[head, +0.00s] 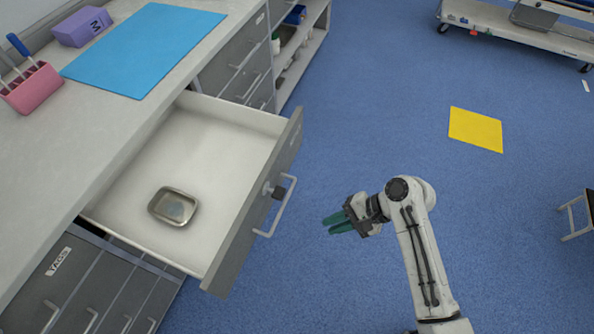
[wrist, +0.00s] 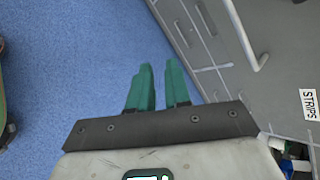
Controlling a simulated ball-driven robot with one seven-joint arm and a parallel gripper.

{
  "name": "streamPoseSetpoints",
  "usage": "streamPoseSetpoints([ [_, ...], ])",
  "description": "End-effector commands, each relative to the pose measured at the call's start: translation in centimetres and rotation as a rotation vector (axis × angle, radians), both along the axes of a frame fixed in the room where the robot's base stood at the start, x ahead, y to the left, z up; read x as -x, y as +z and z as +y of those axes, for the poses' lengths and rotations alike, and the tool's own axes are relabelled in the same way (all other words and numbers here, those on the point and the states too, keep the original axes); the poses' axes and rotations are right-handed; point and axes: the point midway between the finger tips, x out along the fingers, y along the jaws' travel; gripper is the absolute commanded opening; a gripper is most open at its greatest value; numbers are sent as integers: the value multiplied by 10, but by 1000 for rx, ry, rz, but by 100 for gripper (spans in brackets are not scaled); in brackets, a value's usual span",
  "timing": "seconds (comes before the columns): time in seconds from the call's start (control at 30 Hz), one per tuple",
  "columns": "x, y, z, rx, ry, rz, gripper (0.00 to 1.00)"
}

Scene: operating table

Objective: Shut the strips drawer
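The strips drawer (head: 225,215) is pulled well out of the counter. It has a grey front, a bar handle (head: 278,205) and a pale inside holding a small metal dish (head: 173,206). In the wrist view, the STRIPS label (wrist: 308,105) is on a grey front at the right, with a handle (wrist: 250,40) above it. My gripper (head: 335,222) is in front of the drawer, right of the handle and apart from it. Its two green fingers also show in the wrist view (wrist: 160,80), with a narrow gap and nothing between them.
The counter (head: 85,140) holds a blue mat (head: 145,48), a purple box (head: 82,27) and a pink holder (head: 32,88). Blue floor is clear around my arm, with a yellow floor square (head: 475,130) farther right.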

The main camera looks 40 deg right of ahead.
Motion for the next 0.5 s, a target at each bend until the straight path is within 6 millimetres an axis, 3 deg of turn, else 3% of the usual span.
streamPoseSetpoints([
  [0.03, -14, -14, -11, -128, -125, 5, 13],
  [0.2, -51, -10, -50, -605, -476, 24, 0],
  [0.33, -66, 3, -82, -891, -623, 25, 0],
  [0.5, -72, 15, -104, -1076, -693, 24, 0],
])
